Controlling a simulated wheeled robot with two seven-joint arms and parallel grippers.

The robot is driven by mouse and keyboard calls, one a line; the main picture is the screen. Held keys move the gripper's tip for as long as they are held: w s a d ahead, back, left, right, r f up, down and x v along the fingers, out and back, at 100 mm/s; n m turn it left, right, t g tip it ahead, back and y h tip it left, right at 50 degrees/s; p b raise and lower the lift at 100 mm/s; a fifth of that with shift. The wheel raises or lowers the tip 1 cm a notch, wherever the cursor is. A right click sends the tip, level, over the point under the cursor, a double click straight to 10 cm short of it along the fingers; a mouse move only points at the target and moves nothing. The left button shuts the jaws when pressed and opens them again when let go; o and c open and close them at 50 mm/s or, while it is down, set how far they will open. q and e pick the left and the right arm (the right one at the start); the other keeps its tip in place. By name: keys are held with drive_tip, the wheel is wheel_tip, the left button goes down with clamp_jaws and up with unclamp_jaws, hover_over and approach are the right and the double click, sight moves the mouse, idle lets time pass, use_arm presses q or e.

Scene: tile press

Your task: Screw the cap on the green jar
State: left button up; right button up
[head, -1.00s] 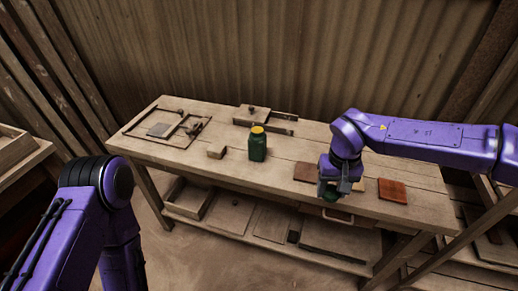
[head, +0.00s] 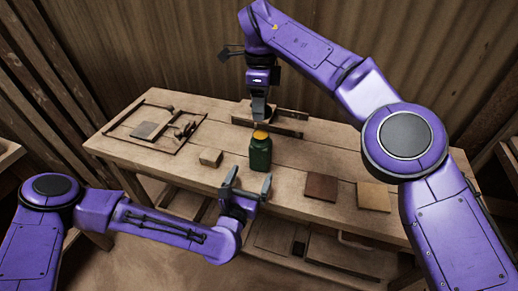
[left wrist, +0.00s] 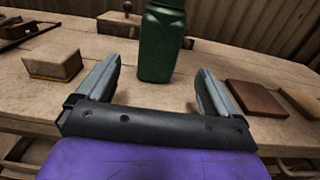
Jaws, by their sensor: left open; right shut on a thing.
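The green jar (head: 260,154) stands upright on the workbench, with an orange-yellow top (head: 260,135) showing. In the left wrist view the jar (left wrist: 163,45) stands just beyond my fingertips, its upper part cut off. My left gripper (head: 249,182) is open and empty at the bench's front edge, facing the jar and apart from it. It also shows in the left wrist view (left wrist: 158,72). My right gripper (head: 259,112) points down just above and behind the jar top as pictured.
A small wooden block (head: 210,158) lies left of the jar. A dark brown tile (head: 321,187) and a pale tile (head: 373,197) lie to its right. A wooden frame (head: 152,128) lies at the bench's left, and a wooden fixture (head: 288,124) behind the jar.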

sight(262, 148)
use_arm(q)
drive_tip(key=shift+w+d, duration=0.1)
drive_tip(key=shift+w, duration=0.2)
use_arm(e)
drive_tip(key=shift+w+d+f, duration=0.1)
drive_tip(key=shift+w+d, duration=0.05)
drive_tip(key=shift+w, duration=0.1)
use_arm(q)
drive_tip(key=shift+s+r, duration=0.1)
drive_tip(key=shift+s, duration=0.2)
use_arm(e)
drive_tip(key=shift+s+r, duration=0.2)
drive_tip(key=shift+s, duration=0.15)
use_arm(q)
drive_tip(key=shift+s+r, duration=0.1)
use_arm(e)
drive_tip(key=shift+s+a+r, duration=0.1)
drive_tip(key=shift+s+a, duration=0.05)
drive_tip(key=shift+a, duration=0.1)
use_arm(q)
drive_tip(key=shift+w+a, duration=0.2)
drive_tip(key=shift+w, duration=0.05)
use_arm(e)
drive_tip(key=shift+a, duration=0.1)
use_arm(q)
drive_tip(key=x, duration=1.1)
drive_tip(key=shift+w+d, duration=0.25)
drive_tip(key=shift+w, duration=0.05)
use_arm(e)
drive_tip(key=shift+w+d, duration=0.2)
